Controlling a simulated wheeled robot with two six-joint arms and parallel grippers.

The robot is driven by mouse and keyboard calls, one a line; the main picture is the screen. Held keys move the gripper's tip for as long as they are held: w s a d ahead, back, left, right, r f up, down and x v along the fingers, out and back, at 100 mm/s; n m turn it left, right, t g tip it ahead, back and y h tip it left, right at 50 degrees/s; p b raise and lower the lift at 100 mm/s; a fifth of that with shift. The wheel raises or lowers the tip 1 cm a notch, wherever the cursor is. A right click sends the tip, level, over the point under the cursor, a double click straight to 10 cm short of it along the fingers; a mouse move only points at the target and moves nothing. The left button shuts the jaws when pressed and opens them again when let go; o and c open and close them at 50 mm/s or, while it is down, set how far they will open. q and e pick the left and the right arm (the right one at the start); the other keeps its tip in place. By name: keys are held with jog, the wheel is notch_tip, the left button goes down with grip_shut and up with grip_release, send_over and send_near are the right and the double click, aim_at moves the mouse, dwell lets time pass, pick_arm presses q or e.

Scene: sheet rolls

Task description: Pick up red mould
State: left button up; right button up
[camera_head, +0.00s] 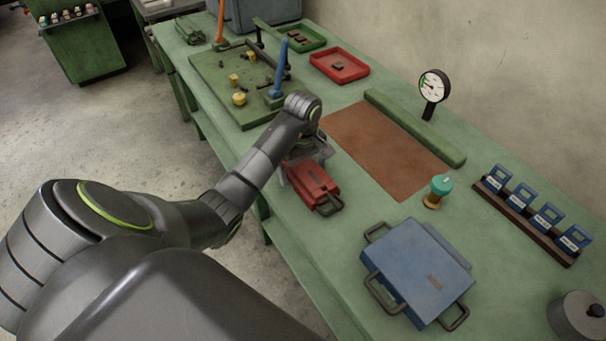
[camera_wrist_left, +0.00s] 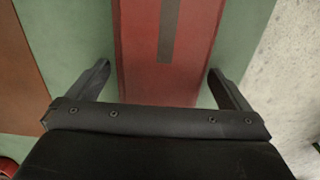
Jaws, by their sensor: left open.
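The red mould (camera_head: 310,183) is a red block with a dark handle at its near end. It lies on the green bench near the front edge, beside the brown mat. My left gripper (camera_head: 305,160) is over its far part in the head view, and the arm hides some of it. In the left wrist view, the red mould (camera_wrist_left: 168,45) with a dark strip on top lies between the two spread fingers of my left gripper (camera_wrist_left: 160,82). Green bench shows between each finger and the mould. My right gripper is not in view.
A blue mould (camera_head: 418,268) with handles lies nearer on the green bench (camera_head: 505,275). A teal-topped knob (camera_head: 438,190), a gauge (camera_head: 433,88) and a rack of blue tags (camera_head: 530,218) stand to the right. The brown mat (camera_head: 385,150) is clear.

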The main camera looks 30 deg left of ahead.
pick_arm(q)
jog(key=c, duration=1.9)
jog(key=shift+w+r, duration=0.15)
jog(key=shift+a+r, duration=0.1)
jog(key=shift+r, duration=0.8)
jog(key=shift+r+p, duration=0.6)
jog(key=shift+r, duration=0.35)
notch_tip(320, 180, up, 6)
jog(key=p, duration=0.6)
jog(key=shift+r, duration=0.15)
